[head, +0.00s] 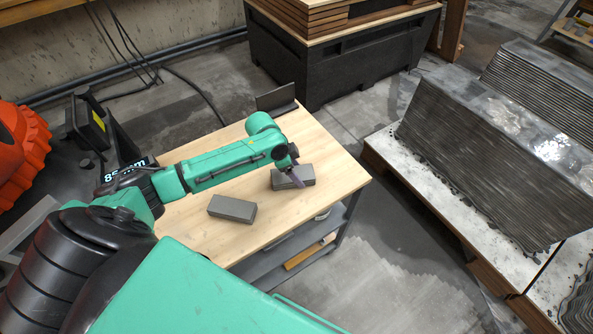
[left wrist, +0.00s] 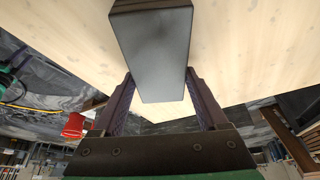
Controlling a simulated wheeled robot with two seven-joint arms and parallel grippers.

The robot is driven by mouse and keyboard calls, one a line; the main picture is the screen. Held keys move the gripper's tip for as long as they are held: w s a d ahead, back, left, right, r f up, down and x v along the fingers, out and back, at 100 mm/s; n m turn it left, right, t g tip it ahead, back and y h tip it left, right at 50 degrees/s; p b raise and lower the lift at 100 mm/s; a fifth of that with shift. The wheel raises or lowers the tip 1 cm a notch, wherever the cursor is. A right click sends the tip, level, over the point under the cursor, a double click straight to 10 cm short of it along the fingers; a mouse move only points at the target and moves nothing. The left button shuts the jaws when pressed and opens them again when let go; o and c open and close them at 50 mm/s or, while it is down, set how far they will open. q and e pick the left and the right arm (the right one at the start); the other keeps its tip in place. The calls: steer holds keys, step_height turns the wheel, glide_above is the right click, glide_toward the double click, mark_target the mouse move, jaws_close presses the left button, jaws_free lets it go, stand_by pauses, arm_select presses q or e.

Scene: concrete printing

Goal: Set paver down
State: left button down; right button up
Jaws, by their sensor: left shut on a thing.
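My left gripper (head: 291,176) is shut on a grey rectangular paver (head: 306,177) near the right edge of a light wooden table (head: 185,222). The paver lies flat, on or just above the tabletop; I cannot tell whether it touches. In the left wrist view the held paver (left wrist: 152,55) sits between the two fingers (left wrist: 160,105), with pale wood behind it. A second grey paver (head: 232,208) lies on the table to the left, apart from the held one. My right gripper is not in view.
A dark angled plate (head: 277,98) stands at the table's back edge. A black bin (head: 335,65) with stacked wood is behind. Layered grey printed blocks (head: 470,150) rest on a pallet at right. The table has bare wood around both pavers.

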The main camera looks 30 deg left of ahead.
mark_target(282, 176)
arm_select(q)
jaws_free()
steer(key=v, duration=1.2)
